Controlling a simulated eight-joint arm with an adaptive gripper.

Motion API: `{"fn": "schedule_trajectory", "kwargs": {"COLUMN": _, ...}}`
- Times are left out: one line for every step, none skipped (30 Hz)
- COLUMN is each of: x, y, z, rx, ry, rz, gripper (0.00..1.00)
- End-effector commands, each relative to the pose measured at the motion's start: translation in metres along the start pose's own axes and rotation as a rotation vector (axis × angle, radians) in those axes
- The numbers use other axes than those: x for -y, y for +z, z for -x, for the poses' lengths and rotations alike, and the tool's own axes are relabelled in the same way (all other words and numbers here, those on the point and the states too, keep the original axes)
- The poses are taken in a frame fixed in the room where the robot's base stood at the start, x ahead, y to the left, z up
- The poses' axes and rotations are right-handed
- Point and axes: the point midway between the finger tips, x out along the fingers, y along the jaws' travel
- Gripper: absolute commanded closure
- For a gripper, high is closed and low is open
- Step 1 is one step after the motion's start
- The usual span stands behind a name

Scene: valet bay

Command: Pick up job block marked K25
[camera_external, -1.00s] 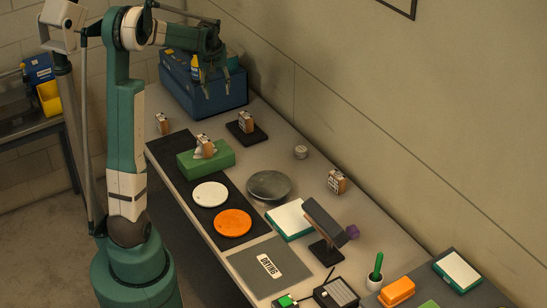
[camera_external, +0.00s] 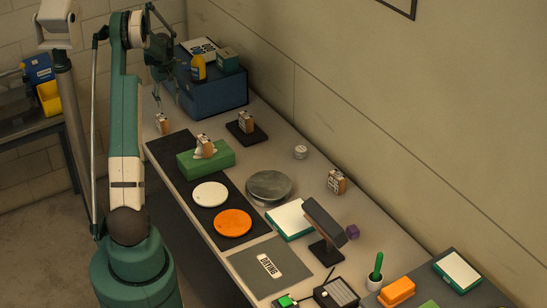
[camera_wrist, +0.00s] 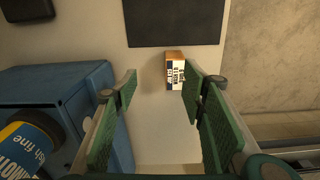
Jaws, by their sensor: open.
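Several small wood-and-white job blocks stand on the bench. One block (camera_external: 162,124) is at the far left end; I take it to be the same block in the wrist view (camera_wrist: 175,72), ahead of the right fingertip. Its dark print is too small to read surely. Another block (camera_external: 205,146) sits on a green block, one (camera_external: 246,121) on a dark stand, and one (camera_external: 337,181) near the wall. Their marks are unreadable. My gripper (camera_external: 162,98) is open and empty, above the leftmost block; its green fingers (camera_wrist: 160,85) stand wide apart in the wrist view.
A blue case (camera_external: 215,97) with a yellow bottle (camera_external: 198,68) on it stands close beside my gripper. A dark mat (camera_external: 182,169) carries a white disc (camera_external: 210,195) and an orange disc (camera_external: 233,223). The bench's front edge is near the leftmost block.

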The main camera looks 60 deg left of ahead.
Motion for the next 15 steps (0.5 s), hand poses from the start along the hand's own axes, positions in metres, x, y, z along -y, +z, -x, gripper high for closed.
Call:
{"fn": "schedule_trajectory", "kwargs": {"x": 0.008, "y": -0.008, "z": -0.007, "rx": 0.005, "ry": -0.002, "rz": 0.015, "gripper": 0.59}}
{"fn": "schedule_trajectory", "kwargs": {"x": 0.012, "y": -0.012, "z": -0.010, "rx": 0.007, "ry": -0.004, "rz": 0.023, "gripper": 0.59}}
{"fn": "schedule_trajectory", "kwargs": {"x": 0.016, "y": -0.016, "z": -0.014, "rx": 0.010, "ry": -0.005, "rz": 0.032, "gripper": 0.59}}
{"fn": "schedule_trajectory", "kwargs": {"x": 0.019, "y": -0.018, "z": -0.017, "rx": 0.012, "ry": -0.006, "rz": 0.038, "gripper": 0.59}}
{"fn": "schedule_trajectory", "kwargs": {"x": 0.021, "y": -0.020, "z": -0.019, "rx": 0.014, "ry": -0.007, "rz": 0.042, "gripper": 0.59}}
{"fn": "schedule_trajectory", "kwargs": {"x": 0.024, "y": -0.022, "z": -0.021, "rx": 0.016, "ry": -0.008, "rz": 0.046, "gripper": 0.59}}
{"fn": "schedule_trajectory", "kwargs": {"x": 0.025, "y": -0.024, "z": -0.022, "rx": 0.017, "ry": -0.008, "rz": 0.049, "gripper": 0.59}}
{"fn": "schedule_trajectory", "kwargs": {"x": 0.026, "y": -0.025, "z": -0.023, "rx": 0.018, "ry": -0.009, "rz": 0.051, "gripper": 0.59}}
{"fn": "schedule_trajectory", "kwargs": {"x": 0.027, "y": -0.025, "z": -0.024, "rx": 0.019, "ry": -0.009, "rz": 0.053, "gripper": 0.59}}
{"fn": "schedule_trajectory", "kwargs": {"x": 0.027, "y": -0.025, "z": -0.025, "rx": 0.019, "ry": -0.009, "rz": 0.053, "gripper": 0.59}}
{"fn": "schedule_trajectory", "kwargs": {"x": 0.027, "y": -0.026, "z": -0.025, "rx": 0.019, "ry": -0.010, "rz": 0.054, "gripper": 0.59}}
{"fn": "schedule_trajectory", "kwargs": {"x": 0.028, "y": -0.026, "z": -0.025, "rx": 0.019, "ry": -0.010, "rz": 0.054, "gripper": 0.59}}
{"fn": "schedule_trajectory", "kwargs": {"x": 0.027, "y": -0.025, "z": -0.025, "rx": 0.019, "ry": -0.010, "rz": 0.054, "gripper": 0.59}}
{"fn": "schedule_trajectory", "kwargs": {"x": 0.027, "y": -0.025, "z": -0.025, "rx": 0.019, "ry": -0.010, "rz": 0.054, "gripper": 0.59}}
{"fn": "schedule_trajectory", "kwargs": {"x": 0.027, "y": -0.025, "z": -0.025, "rx": 0.019, "ry": -0.010, "rz": 0.054, "gripper": 0.59}}
